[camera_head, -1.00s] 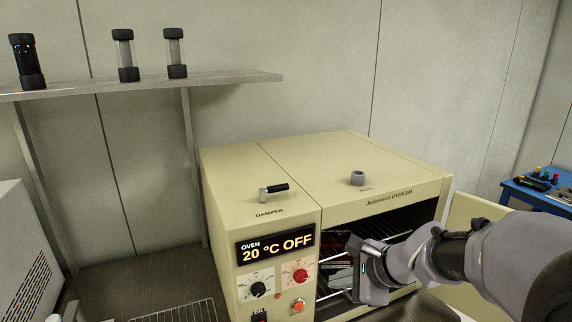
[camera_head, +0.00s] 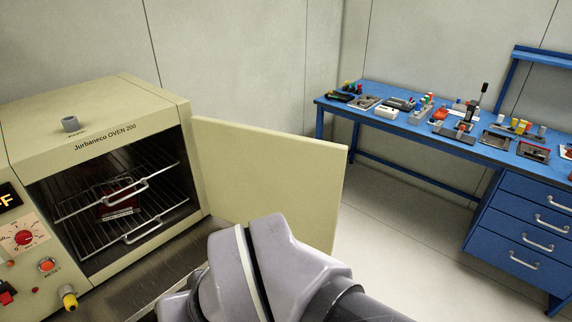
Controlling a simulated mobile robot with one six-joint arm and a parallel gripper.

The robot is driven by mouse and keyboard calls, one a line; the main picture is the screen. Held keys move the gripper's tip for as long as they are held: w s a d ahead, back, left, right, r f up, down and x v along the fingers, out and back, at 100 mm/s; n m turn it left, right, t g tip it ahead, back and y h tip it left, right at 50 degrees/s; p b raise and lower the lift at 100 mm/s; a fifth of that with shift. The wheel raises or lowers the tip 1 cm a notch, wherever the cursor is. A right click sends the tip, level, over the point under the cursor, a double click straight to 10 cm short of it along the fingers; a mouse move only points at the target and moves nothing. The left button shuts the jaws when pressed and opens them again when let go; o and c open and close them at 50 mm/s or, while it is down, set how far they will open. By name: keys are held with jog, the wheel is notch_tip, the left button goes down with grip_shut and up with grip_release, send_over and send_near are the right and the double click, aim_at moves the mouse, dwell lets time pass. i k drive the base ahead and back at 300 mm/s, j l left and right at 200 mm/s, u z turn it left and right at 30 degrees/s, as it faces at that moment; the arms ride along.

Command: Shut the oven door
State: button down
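The cream oven (camera_head: 95,115) stands at the left with its front open. Its door (camera_head: 268,178) is swung wide open, hinged at the right side of the opening. Inside are wire racks (camera_head: 105,232) with pull handles, and a dark red item (camera_head: 118,203) lies on a rack. My arm crosses the bottom middle, in front of the door's lower part. My gripper's fingers are out of view below the frame or hidden by the arm.
A blue workbench (camera_head: 440,138) with several small tools and fixtures stands at the right, with drawers (camera_head: 528,220) below. Bare floor (camera_head: 400,225) lies between door and bench. A yellow knob (camera_head: 69,297) sticks out at the oven's lower front.

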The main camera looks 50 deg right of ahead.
aim_at(249, 173)
jog(key=l+u, duration=0.2)
jog(key=l, duration=0.25)
jog(key=l+u, duration=0.2)
jog(key=l, duration=0.25)
jog(key=l+u, duration=0.2)
jog(key=l, duration=0.3)
jog(key=l+u, duration=0.15)
jog(key=l, duration=0.3)
jog(key=k+l+u, duration=0.2)
jog(key=l, duration=0.25)
jog(key=l+u, duration=0.2)
jog(key=l, duration=0.2)
jog(key=k+l+u, duration=0.2)
jog(key=l, duration=0.25)
jog(key=k+l+u, duration=0.2)
jog(key=l, duration=0.15)
jog(key=i+l, duration=0.05)
